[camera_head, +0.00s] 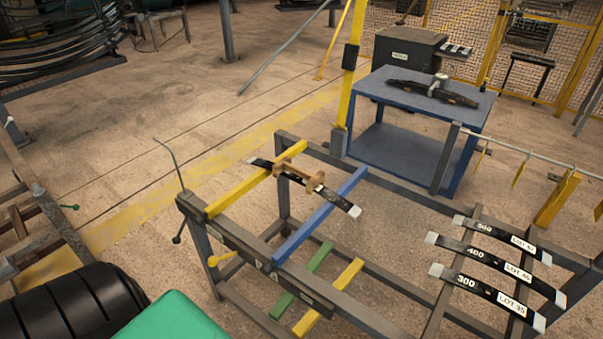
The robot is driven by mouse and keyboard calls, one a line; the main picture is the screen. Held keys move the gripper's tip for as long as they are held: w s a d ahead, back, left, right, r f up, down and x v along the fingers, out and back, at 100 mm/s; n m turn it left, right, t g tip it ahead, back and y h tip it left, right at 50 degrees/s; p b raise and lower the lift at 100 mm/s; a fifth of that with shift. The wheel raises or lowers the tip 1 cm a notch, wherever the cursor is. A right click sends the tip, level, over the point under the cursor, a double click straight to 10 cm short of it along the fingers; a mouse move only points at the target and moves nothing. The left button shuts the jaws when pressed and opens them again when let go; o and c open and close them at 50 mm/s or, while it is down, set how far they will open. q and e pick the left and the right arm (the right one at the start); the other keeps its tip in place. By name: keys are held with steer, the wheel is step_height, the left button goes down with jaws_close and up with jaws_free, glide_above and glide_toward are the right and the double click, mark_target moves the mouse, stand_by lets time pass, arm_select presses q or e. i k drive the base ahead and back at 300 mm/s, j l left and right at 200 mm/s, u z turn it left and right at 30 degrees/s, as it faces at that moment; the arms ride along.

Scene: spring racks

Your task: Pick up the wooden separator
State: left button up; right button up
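The wooden separator (299,174) is a small light-brown piece with raised ends. It sits on a dark leaf spring (338,200) with pale ends, near the middle of the view. That spring lies across a yellow bar (240,190) and a blue bar (318,217) on top of a grey metal rack (235,232). The separator is close to the yellow bar; its exact contact with the spring is too small to tell.
Several dark springs with white labels (495,252) lie on the rack's right side. A blue table (420,100) with a dark part stands behind. A yellow post (350,80) rises behind the rack. Tags hang from a rail at right. Floor left of the rack is mostly clear.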

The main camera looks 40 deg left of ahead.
mark_target(314, 181)
steer(key=j+z, duration=0.1)
steer(key=z, duration=0.15)
steer(key=j+z, duration=0.1)
steer(key=z, duration=0.2)
steer(key=k+j+z, duration=0.15)
steer(key=j, duration=0.25)
steer(key=j+z, duration=0.1)
steer(key=j, duration=0.3)
steer(key=k+j+z, duration=0.15)
steer(key=j, duration=0.25)
steer(key=k+j+z, duration=0.15)
steer(key=j, duration=0.2)
steer(key=k+j+z, duration=0.1)
steer(key=j, duration=0.25)
